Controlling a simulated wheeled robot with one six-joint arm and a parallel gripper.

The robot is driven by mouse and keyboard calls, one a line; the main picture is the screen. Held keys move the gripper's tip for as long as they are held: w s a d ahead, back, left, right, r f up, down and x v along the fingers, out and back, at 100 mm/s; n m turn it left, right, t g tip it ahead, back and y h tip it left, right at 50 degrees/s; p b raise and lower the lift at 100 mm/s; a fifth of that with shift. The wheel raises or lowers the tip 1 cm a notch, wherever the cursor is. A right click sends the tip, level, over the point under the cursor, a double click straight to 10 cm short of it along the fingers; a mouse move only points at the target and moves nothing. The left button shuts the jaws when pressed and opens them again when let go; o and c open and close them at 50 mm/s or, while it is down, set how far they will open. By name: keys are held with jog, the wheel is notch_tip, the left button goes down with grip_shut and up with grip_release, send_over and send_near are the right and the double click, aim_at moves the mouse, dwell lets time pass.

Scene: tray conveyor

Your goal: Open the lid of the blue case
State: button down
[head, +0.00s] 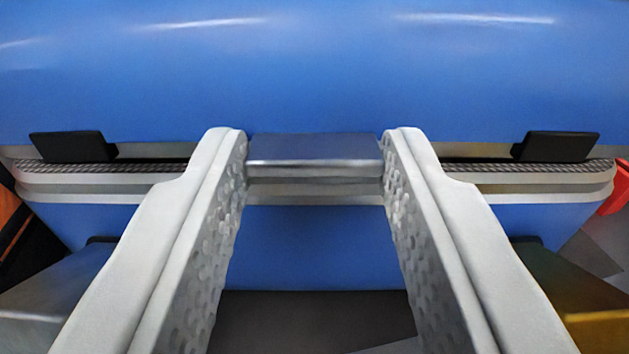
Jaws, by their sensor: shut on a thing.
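The blue case (320,240) fills most of the head view, with its blue lid (320,80) across the top. A pale metal rim with a dark textured strip runs across between lid and body. Two black latches (72,147) and (556,147) sit on the rim at left and right. The fingers hide parts of the rim.
A red thing (617,190) shows at the right edge beside the case. An orange and black thing (12,222) is at the left edge. Dark and grey floor (315,320) shows below the case.

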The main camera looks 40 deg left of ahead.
jog(key=shift+r, duration=0.55)
jog(key=shift+g+h, duration=0.3)
jog(key=r, duration=0.2)
jog(key=w+a+r, duration=0.1)
jog(key=r, duration=0.4)
jog(key=shift+w+a+r, duration=0.1)
jog(key=shift+w+a, duration=0.1)
jog(key=shift+w, duration=0.1)
jog(key=w+a+r+g+h, duration=0.3)
jog(key=w+a+r, duration=0.8)
jog(key=r, duration=0.3)
jog(key=shift+w+a, duration=0.35)
jog(key=shift+w, duration=0.45)
